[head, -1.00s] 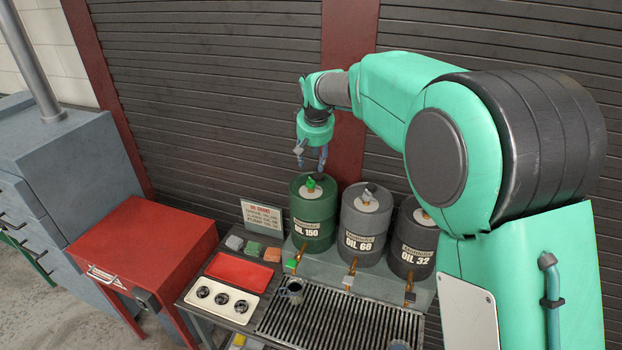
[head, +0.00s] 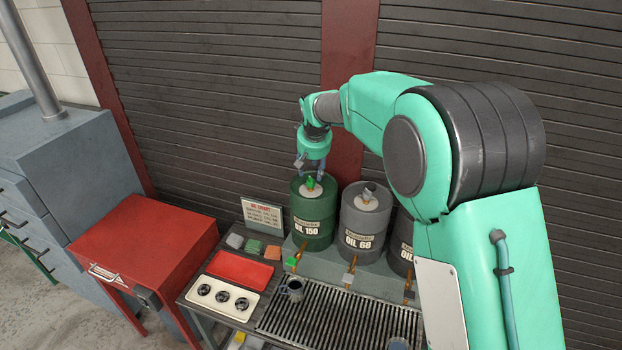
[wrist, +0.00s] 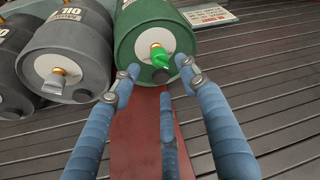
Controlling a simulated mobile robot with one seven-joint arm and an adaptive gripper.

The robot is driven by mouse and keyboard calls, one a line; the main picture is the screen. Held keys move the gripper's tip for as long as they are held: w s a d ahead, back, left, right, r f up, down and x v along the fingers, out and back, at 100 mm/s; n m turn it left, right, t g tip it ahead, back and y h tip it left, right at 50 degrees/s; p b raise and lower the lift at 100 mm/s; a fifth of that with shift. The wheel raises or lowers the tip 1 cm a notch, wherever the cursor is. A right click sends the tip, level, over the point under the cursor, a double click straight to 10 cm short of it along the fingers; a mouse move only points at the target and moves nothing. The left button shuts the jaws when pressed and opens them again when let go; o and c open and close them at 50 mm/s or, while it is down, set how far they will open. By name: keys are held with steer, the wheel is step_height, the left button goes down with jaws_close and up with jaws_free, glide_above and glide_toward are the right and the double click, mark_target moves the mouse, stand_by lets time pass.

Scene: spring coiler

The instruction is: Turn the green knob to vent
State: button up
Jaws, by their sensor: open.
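The green drum marked OIL 150 (head: 312,226) stands at the left of the row of drums. The green knob (head: 311,183) sits on a brass fitting on its pale top cap; it also shows in the wrist view (wrist: 161,59), angled to the right. My gripper (head: 310,174) is just above the drum top, and its blue fingers (wrist: 156,74) are spread on either side of the knob. The fingers are open with nothing held. I cannot tell whether a finger touches the knob. A second green handle (head: 291,262) is on the drum's front tap.
A grey OIL 68 drum (head: 365,224) stands close on the right, with another drum (head: 400,250) partly hidden by my arm. A slatted drip grate (head: 330,318) lies in front. A sign (head: 263,215) and a red tool cabinet (head: 145,238) are to the left. A shutter wall is behind.

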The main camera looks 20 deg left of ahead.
mark_target(311, 179)
steer(key=shift+p+x, duration=0.55)
steer(key=shift+x, duration=3.1)
steer(key=shift+c, duration=0.5)
steer(key=c, duration=1)
